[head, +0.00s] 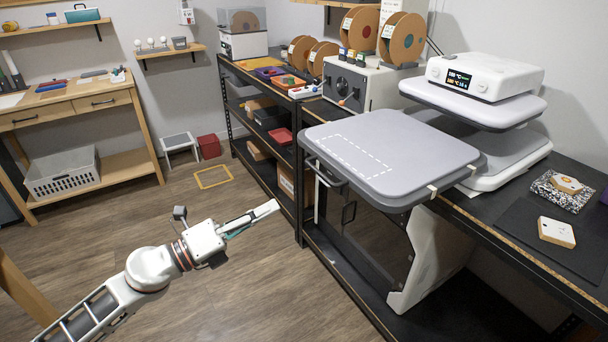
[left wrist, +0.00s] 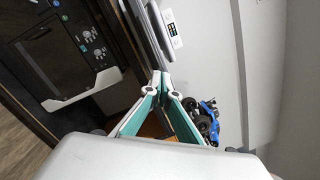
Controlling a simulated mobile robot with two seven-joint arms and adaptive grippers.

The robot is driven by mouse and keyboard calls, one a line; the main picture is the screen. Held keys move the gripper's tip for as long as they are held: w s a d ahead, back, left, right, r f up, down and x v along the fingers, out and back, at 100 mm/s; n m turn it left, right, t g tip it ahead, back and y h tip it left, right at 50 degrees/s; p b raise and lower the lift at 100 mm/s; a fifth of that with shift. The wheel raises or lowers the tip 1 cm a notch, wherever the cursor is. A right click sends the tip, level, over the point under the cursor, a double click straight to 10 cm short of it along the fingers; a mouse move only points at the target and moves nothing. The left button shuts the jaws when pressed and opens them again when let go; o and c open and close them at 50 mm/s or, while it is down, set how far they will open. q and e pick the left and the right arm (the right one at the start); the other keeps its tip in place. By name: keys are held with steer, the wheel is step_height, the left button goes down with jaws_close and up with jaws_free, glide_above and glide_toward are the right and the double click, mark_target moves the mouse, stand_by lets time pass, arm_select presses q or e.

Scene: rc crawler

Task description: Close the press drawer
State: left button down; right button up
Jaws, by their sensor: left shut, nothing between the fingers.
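The press (head: 485,75) stands on the black bench at the right, its upper part white and grey with a lit display. Its drawer (head: 390,150), a thick grey plate with a dashed white outline, is pulled out and juts past the bench's front edge. A handle (head: 323,172) shows at the drawer's left front edge. My left gripper (head: 274,207) is shut and empty, over the floor to the left of the drawer and apart from it. Its closed fingers also show in the left wrist view (left wrist: 161,77). My right gripper is not in view.
A white panel (head: 430,255) stands under the drawer. Spools (head: 401,40) and a white box (head: 365,84) stand behind it. A white card block (head: 556,232) lies on the bench. The wood floor (head: 230,260) around my left arm is clear. A blue toy vehicle (left wrist: 206,113) shows in the left wrist view.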

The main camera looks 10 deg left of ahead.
arm_select(q)
step_height(320, 180, up, 3)
steer(key=w+a+m+g, duration=0.1)
steer(key=w+m+g, duration=0.15)
steer(key=m, duration=0.55)
steer(key=m+y+p, duration=0.1)
steer(key=m+y, duration=0.1)
steer(key=m, duration=0.2)
glide_toward(315, 171)
steer(key=shift+g, duration=0.35)
steer(key=x, duration=0.5)
steer(key=shift+w+r, duration=0.2)
steer(key=shift+w, duration=0.05)
steer(key=shift+x, duration=0.8)
steer(key=shift+f, duration=0.1)
